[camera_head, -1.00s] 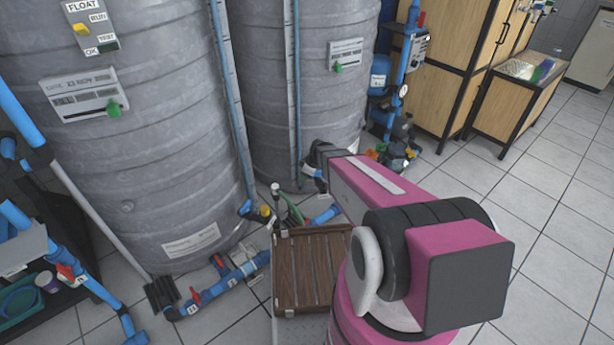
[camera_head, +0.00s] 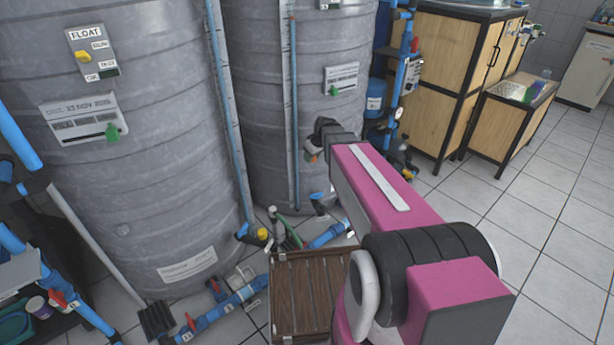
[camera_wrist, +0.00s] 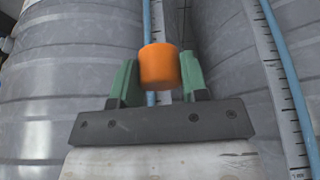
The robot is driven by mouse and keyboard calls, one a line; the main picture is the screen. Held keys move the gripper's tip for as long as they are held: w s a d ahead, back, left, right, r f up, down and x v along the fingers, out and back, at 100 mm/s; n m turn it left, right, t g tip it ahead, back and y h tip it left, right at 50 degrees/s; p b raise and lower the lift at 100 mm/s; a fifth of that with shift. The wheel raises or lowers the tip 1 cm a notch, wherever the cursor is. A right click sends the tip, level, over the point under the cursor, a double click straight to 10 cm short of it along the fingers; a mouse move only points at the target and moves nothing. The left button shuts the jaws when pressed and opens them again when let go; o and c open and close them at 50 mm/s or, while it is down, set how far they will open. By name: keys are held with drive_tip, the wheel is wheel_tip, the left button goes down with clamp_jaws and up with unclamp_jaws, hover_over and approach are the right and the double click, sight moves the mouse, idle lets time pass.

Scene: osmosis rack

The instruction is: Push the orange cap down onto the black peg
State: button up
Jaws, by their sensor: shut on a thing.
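The orange cap (camera_wrist: 160,66) is held between the two green fingers of my gripper (camera_wrist: 160,82) in the wrist view. The fingers are shut on its sides, and its rounded side faces the camera. In the head view my gripper (camera_head: 312,154) is small and partly hidden by my arm, in front of the right-hand grey tank, with a speck of orange at it. I cannot make out the black peg in either view.
Two large ribbed grey tanks (camera_head: 135,150) stand close ahead, with thin blue level tubes (camera_head: 228,120). Blue pipework with red valves (camera_head: 225,300) runs along the floor. A slatted brown wooden crate (camera_head: 300,290) is below my arm. Wooden cabinets (camera_head: 440,80) stand right; tiled floor is open there.

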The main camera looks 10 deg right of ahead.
drive_tip(key=s+d+r+m+h, duration=0.1)
drive_tip(key=d+r+m, duration=0.1)
drive_tip(key=r, duration=0.7)
drive_tip(key=s+d+r+m+h, duration=0.1)
drive_tip(key=d+r+m, duration=0.2)
drive_tip(key=r, duration=0.7)
drive_tip(key=shift+s+d+m+t+h, duration=0.2)
drive_tip(key=shift+m+t+h, duration=0.15)
drive_tip(key=shift+m, duration=0.75)
